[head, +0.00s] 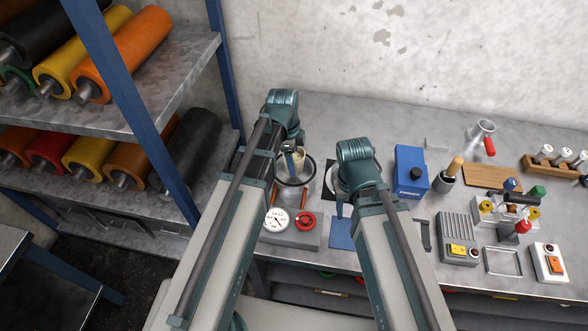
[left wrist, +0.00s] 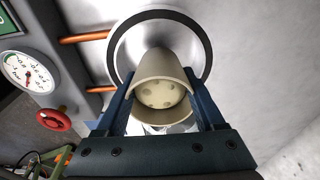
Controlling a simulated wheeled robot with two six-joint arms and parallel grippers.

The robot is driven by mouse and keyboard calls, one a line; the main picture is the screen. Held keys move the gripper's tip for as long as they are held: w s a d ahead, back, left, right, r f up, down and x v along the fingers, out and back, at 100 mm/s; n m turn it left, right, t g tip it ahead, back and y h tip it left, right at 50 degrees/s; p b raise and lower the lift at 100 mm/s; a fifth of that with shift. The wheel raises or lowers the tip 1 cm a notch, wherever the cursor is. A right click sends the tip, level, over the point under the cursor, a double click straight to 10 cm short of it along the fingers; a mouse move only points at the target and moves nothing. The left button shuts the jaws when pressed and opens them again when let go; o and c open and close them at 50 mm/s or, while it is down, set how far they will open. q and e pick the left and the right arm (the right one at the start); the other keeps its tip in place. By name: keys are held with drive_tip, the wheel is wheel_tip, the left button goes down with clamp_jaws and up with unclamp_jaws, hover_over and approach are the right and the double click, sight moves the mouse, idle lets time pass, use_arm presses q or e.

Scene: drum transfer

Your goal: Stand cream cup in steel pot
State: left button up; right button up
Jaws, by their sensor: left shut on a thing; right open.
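The cream cup (left wrist: 162,68) is between the blue fingers of my left gripper (left wrist: 163,112), which is shut on it. The cup also shows in the head view (head: 304,167), partly behind the gripper (head: 290,152). The steel pot (left wrist: 198,42) has a dark rim and lies beyond the cup in the left wrist view. In the head view the pot (head: 297,183) is under the cup. The cup overlaps the pot's opening; I cannot tell whether it touches the bottom. My right gripper (head: 343,207) is open and empty, above the bench.
A gauge (head: 276,218) and a red valve wheel (head: 305,221) are in front of the pot. A blue box (head: 411,172), a grey device (head: 459,237) and a wooden board (head: 490,177) stand to the right. A shelf rack with rolls (head: 170,85) is at left.

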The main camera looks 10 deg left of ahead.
use_arm(q)
drive_tip(key=shift+f+b, duration=1.2)
drive_tip(key=shift+f, duration=0.4)
use_arm(e)
drive_tip(key=shift+f, duration=1.55)
use_arm(q)
drive_tip(key=shift+f, duration=0.2)
use_arm(e)
drive_tip(key=shift+f, duration=0.25)
use_arm(q)
drive_tip(key=o, duration=1.5)
use_arm(e)
drive_tip(key=shift+r, duration=0.1)
use_arm(q)
drive_tip(key=shift+r, duration=0.15)
wheel_tip(320, 180, up, 12)
drive_tip(key=a+p, duration=0.2)
drive_tip(key=p, duration=1)
drive_tip(key=s+d+n+y, duration=0.1)
drive_tip(key=s+d+n, duration=0.2)
drive_tip(key=s+n, duration=0.4)
drive_tip(key=s+d+n+y, duration=0.1)
drive_tip(key=s+d+n, duration=0.3)
drive_tip(key=s+n, duration=0.3)
drive_tip(key=shift+d+y, duration=0.25)
drive_tip(key=shift+y, duration=0.05)
use_arm(e)
wheel_tip(320, 180, up, 12)
